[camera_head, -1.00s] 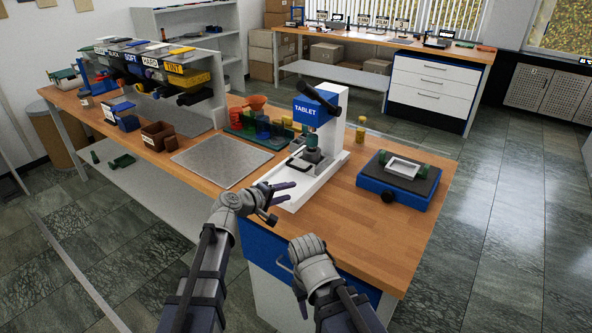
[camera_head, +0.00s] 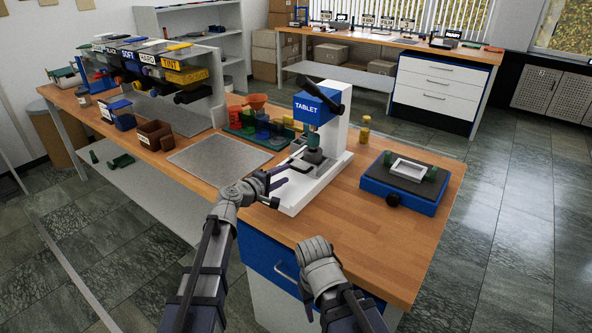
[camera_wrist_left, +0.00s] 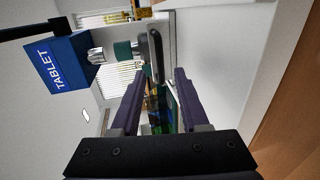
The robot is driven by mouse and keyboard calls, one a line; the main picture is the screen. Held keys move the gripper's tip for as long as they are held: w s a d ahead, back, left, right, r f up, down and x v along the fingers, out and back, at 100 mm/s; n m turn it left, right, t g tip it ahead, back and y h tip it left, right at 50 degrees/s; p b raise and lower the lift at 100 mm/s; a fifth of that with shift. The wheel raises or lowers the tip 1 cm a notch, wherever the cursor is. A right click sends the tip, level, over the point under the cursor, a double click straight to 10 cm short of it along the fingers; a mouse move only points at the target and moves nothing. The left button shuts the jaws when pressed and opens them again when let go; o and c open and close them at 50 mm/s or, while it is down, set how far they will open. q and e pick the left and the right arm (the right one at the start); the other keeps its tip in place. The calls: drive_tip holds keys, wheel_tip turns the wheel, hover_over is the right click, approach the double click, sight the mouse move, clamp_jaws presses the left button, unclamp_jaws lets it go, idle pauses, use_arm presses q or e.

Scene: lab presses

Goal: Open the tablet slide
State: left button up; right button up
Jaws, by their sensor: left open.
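The tablet press (camera_head: 308,105) has a blue head marked TABLET and a white column and base. It stands on the wooden bench. A dark slide handle (camera_head: 299,166) sits low at its front, under the teal and grey press parts. My left gripper (camera_head: 282,176) is open and empty just in front of this handle. In the left wrist view, the handle (camera_wrist_left: 157,55) is a dark loop ahead of the open left fingers (camera_wrist_left: 156,88), apart from them. My right gripper (camera_head: 318,258) is over the bench's front edge; its fingers are hidden from view.
A bare metal plate (camera_head: 215,163) lies left of the press. A green rack of coloured pieces (camera_head: 262,128) stands behind it. A blue device with a black top (camera_head: 403,185) is at the right. The bench front right is clear.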

sight(295, 169)
use_arm(q)
drive_tip(key=b+x, duration=0.1)
drive_tip(key=x, duration=0.6)
clamp_jaws()
idle(1.3)
